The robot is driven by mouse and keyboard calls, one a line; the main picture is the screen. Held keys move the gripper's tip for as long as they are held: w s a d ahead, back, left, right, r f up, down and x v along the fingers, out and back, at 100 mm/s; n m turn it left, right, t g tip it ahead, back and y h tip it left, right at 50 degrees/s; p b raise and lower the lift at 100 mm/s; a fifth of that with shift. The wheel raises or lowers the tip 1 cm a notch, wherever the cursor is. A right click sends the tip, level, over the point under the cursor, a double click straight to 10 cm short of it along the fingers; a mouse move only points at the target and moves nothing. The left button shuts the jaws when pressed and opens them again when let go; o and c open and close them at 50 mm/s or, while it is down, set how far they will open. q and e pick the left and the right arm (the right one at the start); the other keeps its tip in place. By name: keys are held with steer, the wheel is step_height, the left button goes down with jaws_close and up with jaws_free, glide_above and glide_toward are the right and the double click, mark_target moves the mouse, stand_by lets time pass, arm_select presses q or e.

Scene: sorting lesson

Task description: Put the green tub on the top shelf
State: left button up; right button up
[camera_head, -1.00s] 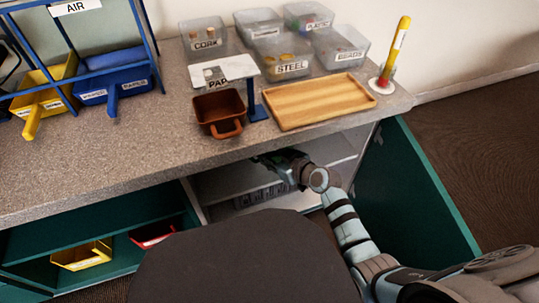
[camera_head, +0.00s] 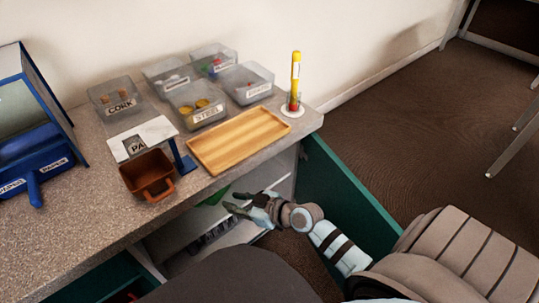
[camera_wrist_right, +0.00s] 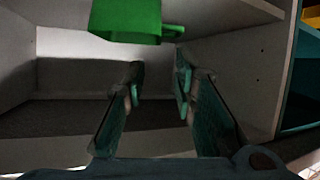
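The green tub (camera_head: 213,196) shows only as a small green patch inside the open cabinet under the counter, just beyond my right gripper. In the right wrist view the green tub (camera_wrist_right: 125,20) is at the top, cut off by the picture edge, with its handle at its right. My right gripper (camera_head: 232,203) is at the cabinet opening. In the right wrist view its two fingers (camera_wrist_right: 159,80) are apart with nothing between them, below and short of the tub. What bears the tub is unclear. My left gripper is out of view.
A pale shelf edge (camera_wrist_right: 235,8) shows at upper right in the wrist view. The green cabinet door (camera_head: 345,190) stands open on the right. On the counter are a brown tub (camera_head: 147,176), a wooden tray (camera_head: 238,140) and several clear bins.

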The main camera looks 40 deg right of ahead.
steer(key=s+d+f+m+g+h, duration=0.2)
steer(key=s+f+m+g, duration=0.1)
steer(key=s+f, duration=0.65)
steer(key=s+d+f+m+g+h, duration=0.25)
steer(key=s+f, duration=0.35)
steer(key=f, duration=0.7)
steer(key=s+f+g, duration=0.1)
steer(key=s+f, duration=0.2)
steer(key=s, duration=0.2)
steer(key=s+f+g+h, duration=0.1)
steer(key=s+f, duration=0.2)
steer(key=s, duration=0.3)
steer(key=shift+s+f+m+g, duration=0.3)
steer(key=shift+f+m+g, duration=0.05)
steer(key=shift+d, duration=0.1)
